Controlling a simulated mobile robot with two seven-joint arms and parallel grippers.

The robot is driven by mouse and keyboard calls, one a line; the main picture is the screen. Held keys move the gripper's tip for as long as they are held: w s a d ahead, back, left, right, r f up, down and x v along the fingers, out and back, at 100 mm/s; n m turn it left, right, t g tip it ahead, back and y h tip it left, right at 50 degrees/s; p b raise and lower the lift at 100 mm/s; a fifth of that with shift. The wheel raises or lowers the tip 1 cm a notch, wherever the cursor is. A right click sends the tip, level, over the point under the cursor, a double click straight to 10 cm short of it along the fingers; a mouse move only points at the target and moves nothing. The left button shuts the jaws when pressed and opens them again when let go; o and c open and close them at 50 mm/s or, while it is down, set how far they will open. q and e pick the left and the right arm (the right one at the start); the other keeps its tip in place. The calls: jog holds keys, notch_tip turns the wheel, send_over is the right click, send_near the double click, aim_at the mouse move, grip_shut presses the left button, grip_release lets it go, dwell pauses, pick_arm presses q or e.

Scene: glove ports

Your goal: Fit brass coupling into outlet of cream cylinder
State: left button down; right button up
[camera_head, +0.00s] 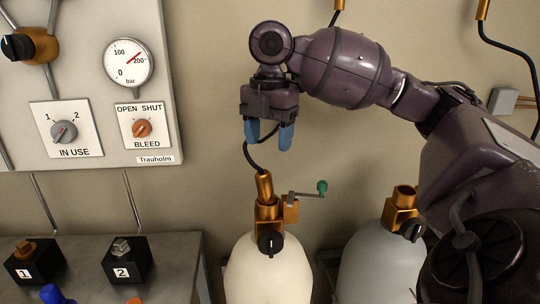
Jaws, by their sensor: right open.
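The cream cylinder (268,275) stands at the bottom middle. Its brass valve (268,212) has a black knob in front and a side lever with a green end. The brass coupling (264,185), on the end of a black hose (252,160), stands at the top of this valve, tilted slightly left. It appears to touch the outlet; how deep it sits I cannot tell. My right gripper (268,136) is open above the coupling, blue fingertips pointing down, apart from it. The hose rises behind its fingers. My left gripper is out of view.
A grey cylinder (380,270) with a brass valve (402,200) stands to the right, partly behind my right arm. A panel (85,90) with a gauge and knobs is on the wall at left. Below it, a grey bench (180,265) carries black blocks marked 1 and 2.

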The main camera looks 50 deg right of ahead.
jog(key=shift+r, duration=1.05)
